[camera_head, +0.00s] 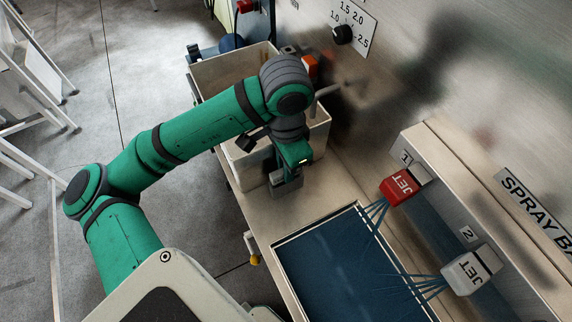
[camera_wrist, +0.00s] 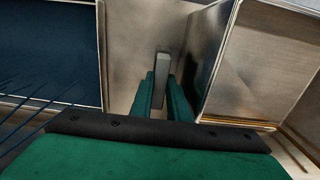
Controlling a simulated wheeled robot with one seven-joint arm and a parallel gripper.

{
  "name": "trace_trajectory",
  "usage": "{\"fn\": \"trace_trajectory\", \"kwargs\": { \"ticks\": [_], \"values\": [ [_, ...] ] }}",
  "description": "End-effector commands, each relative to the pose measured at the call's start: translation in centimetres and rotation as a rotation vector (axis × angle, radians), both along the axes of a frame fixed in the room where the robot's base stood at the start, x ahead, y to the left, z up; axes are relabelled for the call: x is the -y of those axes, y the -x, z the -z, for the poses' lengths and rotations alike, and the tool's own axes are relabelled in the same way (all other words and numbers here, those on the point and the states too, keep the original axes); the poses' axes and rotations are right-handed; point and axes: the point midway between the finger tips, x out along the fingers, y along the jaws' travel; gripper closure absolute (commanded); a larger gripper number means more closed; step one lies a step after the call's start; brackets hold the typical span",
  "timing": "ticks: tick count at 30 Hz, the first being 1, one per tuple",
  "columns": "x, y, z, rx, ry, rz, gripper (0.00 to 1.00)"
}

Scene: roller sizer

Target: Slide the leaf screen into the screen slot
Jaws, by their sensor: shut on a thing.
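My gripper (camera_head: 287,178) is above the metal deck beside the pale bin, pointing down. In the wrist view its two green fingers (camera_wrist: 160,88) are shut on an upright grey bar (camera_wrist: 161,66). The bar's lower end shows as a grey block (camera_head: 287,188) under the gripper in the head view. I cannot tell whether this bar is part of the leaf screen. No separate leaf screen can be made out, and I cannot clearly pick out the screen slot.
A blue framed bed (camera_head: 335,262) lies right of my gripper. A red jet (camera_head: 398,187) and a white jet (camera_head: 467,273) spray onto it. The pale bin (camera_head: 318,131) stands close behind my gripper. A dial (camera_head: 342,34) is on the back wall. Bare deck (camera_head: 258,208) lies between.

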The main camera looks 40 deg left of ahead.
Motion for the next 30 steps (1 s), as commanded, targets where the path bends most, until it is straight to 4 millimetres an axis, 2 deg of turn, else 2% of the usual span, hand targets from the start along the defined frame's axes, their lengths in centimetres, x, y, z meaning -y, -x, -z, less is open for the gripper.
{"fn": "trace_trajectory", "kwargs": {
  "ticks": [16,17,18,19,20,30],
  "values": [
    [0.0,0.0,1.1,0.001,0.000,-0.001,1.00],
    [0.0,0.0,1.2,0.001,0.000,-0.001,0.83],
    [0.0,0.0,1.1,0.001,0.000,-0.001,0.73],
    [0.0,0.0,1.1,0.001,0.000,-0.001,0.66],
    [0.0,0.0,1.1,0.001,0.000,-0.001,0.63],
    [0.0,0.0,0.6,0.001,-0.002,-0.001,0.63]
  ]
}}
